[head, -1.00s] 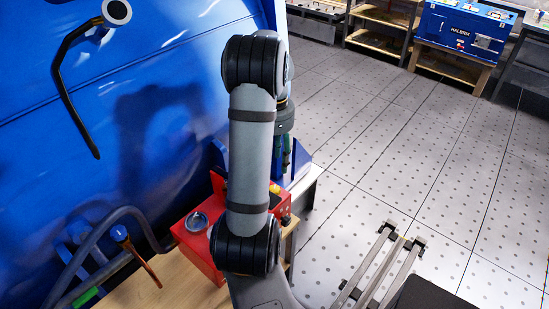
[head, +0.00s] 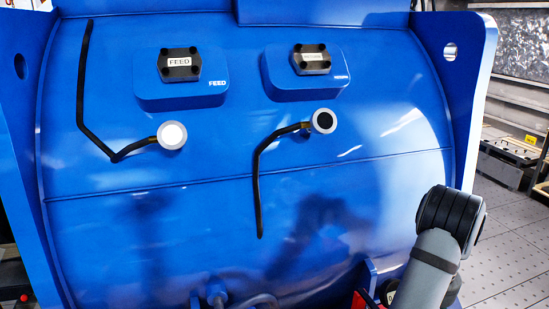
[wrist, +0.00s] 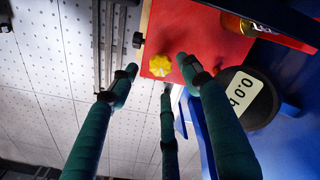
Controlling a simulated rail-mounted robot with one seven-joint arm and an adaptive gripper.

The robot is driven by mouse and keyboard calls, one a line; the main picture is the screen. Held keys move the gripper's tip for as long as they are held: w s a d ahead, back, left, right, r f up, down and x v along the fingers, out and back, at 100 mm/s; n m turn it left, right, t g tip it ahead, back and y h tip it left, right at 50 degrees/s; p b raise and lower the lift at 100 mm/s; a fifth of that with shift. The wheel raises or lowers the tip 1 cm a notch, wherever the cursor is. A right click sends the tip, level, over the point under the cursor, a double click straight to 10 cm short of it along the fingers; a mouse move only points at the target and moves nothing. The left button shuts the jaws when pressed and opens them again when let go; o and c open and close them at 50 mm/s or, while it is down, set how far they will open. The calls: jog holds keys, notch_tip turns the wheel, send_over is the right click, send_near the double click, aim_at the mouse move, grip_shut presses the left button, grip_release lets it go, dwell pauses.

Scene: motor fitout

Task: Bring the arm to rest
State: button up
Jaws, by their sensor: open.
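My gripper (wrist: 160,78) shows in the wrist view with its green, dark-tipped fingers spread apart and nothing between them. It hangs by a red box (wrist: 200,40) with a yellow knob (wrist: 154,65) on it; I cannot tell the exact gap. A round black gauge (wrist: 250,97) reading "0.0 b" is beside the right finger. In the head view my grey arm (head: 432,268) rises at the lower right, in front of a large blue housing (head: 110,225). The gripper itself is out of the head view.
The housing carries a FEED block (head: 180,67), a second labelled block (head: 309,60), and two round ports, one white-centred (head: 172,135) and one dark-centred (head: 323,121), each with a bent black rod. Open tiled floor (head: 500,255) lies to the right.

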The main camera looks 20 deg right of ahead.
notch_tip(320, 180, down, 5)
jog(key=shift+r, duration=0.2)
jog(key=shift+r, duration=0.1)
